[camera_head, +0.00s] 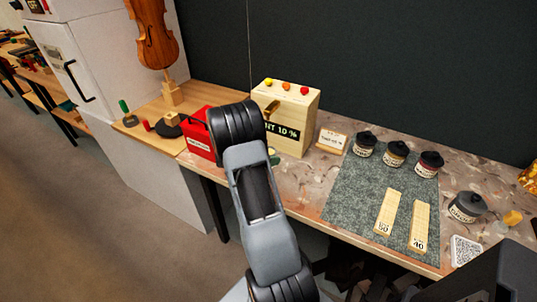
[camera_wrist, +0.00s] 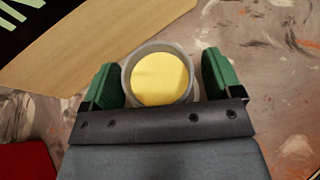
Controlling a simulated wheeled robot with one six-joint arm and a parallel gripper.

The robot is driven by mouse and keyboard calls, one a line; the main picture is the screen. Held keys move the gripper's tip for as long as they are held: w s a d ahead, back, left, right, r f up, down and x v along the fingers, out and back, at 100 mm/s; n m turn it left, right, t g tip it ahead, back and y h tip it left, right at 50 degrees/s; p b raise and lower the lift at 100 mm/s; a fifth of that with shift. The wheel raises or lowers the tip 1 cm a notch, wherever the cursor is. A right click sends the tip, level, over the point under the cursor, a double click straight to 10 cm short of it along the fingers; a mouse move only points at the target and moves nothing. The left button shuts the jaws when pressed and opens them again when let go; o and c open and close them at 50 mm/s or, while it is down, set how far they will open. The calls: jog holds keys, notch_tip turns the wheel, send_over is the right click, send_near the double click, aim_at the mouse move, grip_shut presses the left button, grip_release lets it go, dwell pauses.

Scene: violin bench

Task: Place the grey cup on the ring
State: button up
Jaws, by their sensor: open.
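The grey cup (camera_wrist: 128,78) shows in the wrist view as a round grey rim around a yellow disc or filling. It stands on the mottled bench, close to the wooden box. My gripper (camera_wrist: 161,82) is open, with one green finger to each side of the cup; the gaps are narrow and I cannot tell whether either finger touches it. In the head view my arm hides the cup, and only a bit of green finger (camera_head: 273,156) shows beside the box. I cannot make out the ring in either view.
The wooden box (camera_head: 296,150) with coloured knobs stands behind my gripper. A red box (camera_head: 199,145) is to its left. A grey mat (camera_head: 347,205) at right bears dark-lidded jars (camera_head: 396,154) and two pale blocks (camera_head: 389,211). A small sign (camera_head: 331,140) stands between.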

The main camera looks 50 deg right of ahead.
jog(key=shift+r, duration=0.3)
jog(key=v, duration=1.1)
jog(key=shift+a+p, duration=0.25)
jog(key=shift+p, duration=0.05)
jog(key=shift+a+r, duration=0.1)
jog(key=shift+a, duration=0.2)
jog(key=s+a+r+m+t+y, duration=0.3)
jog(key=s+a+m+y, duration=0.3)
jog(key=a, duration=0.6)
jog(key=s+a+r+m+t+y, duration=0.4)
jog(key=s+a+r+m+y, duration=0.1)
jog(key=a, duration=0.7)
jog(key=shift+s+m+y, duration=0.9)
jog(key=shift+s+m, duration=0.35)
jog(key=shift+m, duration=0.65)
